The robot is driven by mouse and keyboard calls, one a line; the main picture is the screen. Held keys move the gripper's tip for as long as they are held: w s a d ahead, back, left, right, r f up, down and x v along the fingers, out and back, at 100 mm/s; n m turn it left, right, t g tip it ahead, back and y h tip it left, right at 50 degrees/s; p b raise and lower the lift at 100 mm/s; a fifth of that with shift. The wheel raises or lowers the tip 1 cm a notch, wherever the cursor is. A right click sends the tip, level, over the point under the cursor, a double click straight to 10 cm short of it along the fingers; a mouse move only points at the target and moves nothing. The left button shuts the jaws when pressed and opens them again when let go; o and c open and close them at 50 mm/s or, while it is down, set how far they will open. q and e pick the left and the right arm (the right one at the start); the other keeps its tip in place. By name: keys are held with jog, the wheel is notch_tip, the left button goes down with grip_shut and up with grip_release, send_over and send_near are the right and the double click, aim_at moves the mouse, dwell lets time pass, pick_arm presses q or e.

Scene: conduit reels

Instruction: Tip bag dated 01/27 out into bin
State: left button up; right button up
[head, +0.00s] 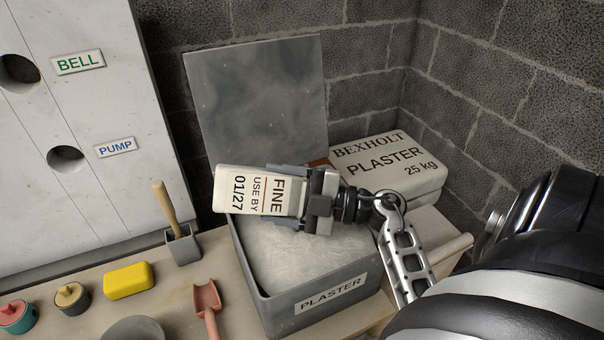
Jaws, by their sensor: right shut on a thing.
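The bag (240,192) is off-white and marked "FINE USE BY 01/27". My right gripper (305,198) is shut on its right end. The bag lies on its side, its lettering turned sideways, above the back left part of the bin. The grey bin (270,307), labelled "PLASTER", stands open on the bench and holds pale powder (300,258). The bin's grey lid (262,95) stands upright behind it. Whether the bag is open, or anything is pouring from it, cannot be told. My left gripper is not in view.
A large "BEXHOLT PLASTER 25 kg" sack (392,170) lies behind the bin at right. On the bench (170,305) are a pink scoop (206,302), a yellow sponge (129,281), a grey holder with a wooden-handled tool (182,243), and small pots (72,298). A panel with round holes (70,180) stands left.

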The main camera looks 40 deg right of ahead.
aim_at(299, 183)
jog(key=shift+s+d+r+m+t+y+b, duration=0.25)
jog(key=shift+s+d+m+t+y+b, duration=0.15)
jog(key=shift+d+t+y+b, duration=0.3)
dwell(1.7)
jog(key=shift+s+d+r+m+t+y, duration=0.2)
jog(key=shift+d+r+m+t, duration=0.1)
jog(key=shift+r+t, duration=0.3)
jog(key=shift+s+d+r+m+t+y, duration=0.15)
jog(key=shift+d+r+m+t, duration=0.15)
jog(key=shift+r+t, duration=0.25)
jog(key=shift+s+d+r+m+t+y, duration=0.1)
jog(key=shift+s+d+r+m+t, duration=0.15)
jog(key=shift+r+t, duration=0.35)
dwell(2.1)
jog(key=shift+f, duration=0.1)
jog(key=a+f+n+g, duration=0.1)
jog(key=w+a+f+g+h, duration=0.1)
jog(key=f+g, duration=0.1)
jog(key=shift+w+n, duration=0.15)
jog(key=shift+n, duration=0.2)
jog(key=shift+w+a+f+g+h+p, duration=0.15)
jog(key=shift+a+g+h+p, duration=0.1)
jog(key=shift+g+p, duration=0.2)
jog(key=shift+c, duration=0.2)
